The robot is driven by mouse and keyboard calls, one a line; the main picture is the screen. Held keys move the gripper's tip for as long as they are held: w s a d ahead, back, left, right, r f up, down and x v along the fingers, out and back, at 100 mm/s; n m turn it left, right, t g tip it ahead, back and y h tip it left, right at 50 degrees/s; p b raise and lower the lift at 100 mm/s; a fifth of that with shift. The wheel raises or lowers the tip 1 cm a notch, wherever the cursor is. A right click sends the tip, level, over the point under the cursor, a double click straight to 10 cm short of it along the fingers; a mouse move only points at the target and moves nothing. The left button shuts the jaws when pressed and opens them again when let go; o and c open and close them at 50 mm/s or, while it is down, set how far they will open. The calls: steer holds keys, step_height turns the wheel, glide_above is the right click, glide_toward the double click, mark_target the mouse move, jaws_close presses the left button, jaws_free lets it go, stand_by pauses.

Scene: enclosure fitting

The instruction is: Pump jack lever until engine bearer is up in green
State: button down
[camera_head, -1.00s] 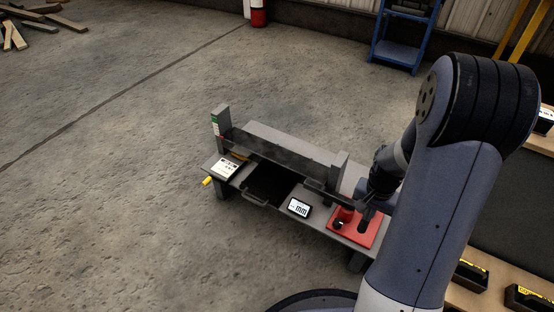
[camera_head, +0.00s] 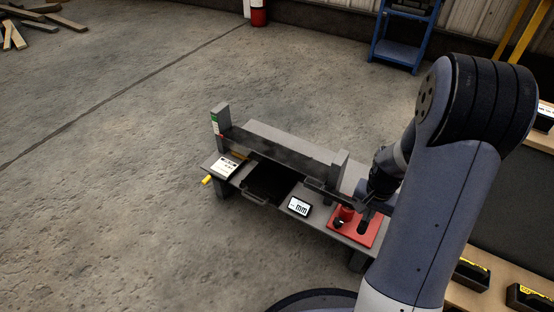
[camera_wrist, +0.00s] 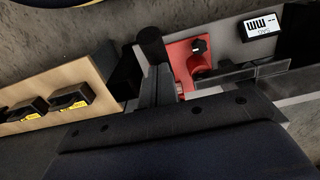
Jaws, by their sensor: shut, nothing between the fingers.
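The jack is a red base plate (camera_head: 354,238) with a red cylinder and a black knob, at the right end of the low grey bench. The wrist view shows its red body (camera_wrist: 187,60) and black knob (camera_wrist: 198,45). A black cylindrical grip (camera_wrist: 150,42), seemingly the lever's end, stands beside it. My gripper (camera_wrist: 158,86) is shut and empty, just by this grip; whether they touch is unclear. In the head view my gripper (camera_head: 370,207) is over the jack, partly hiding it. The engine bearer (camera_head: 280,148) is a long dark beam. A post with a green mark (camera_head: 214,118) stands at its left end.
A small display reading "mm" (camera_head: 299,206) sits on the bench front. A white card (camera_head: 226,166) and yellow handle (camera_head: 207,180) are at its left end. A wooden table with black boxes (camera_head: 470,275) is at the right.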

steer(key=shift+f+b, duration=3.4)
steer(key=shift+f, duration=1.5)
step_height(320, 180, up, 11)
steer(key=p, duration=0.9)
steer(key=shift+f, duration=0.1)
steer(key=shift+f+b, duration=3.95)
steer(key=shift+f, duration=1.5)
step_height(320, 180, up, 11)
steer(key=p, duration=0.9)
steer(key=shift+r, duration=0.15)
steer(key=shift+f, duration=0.2)
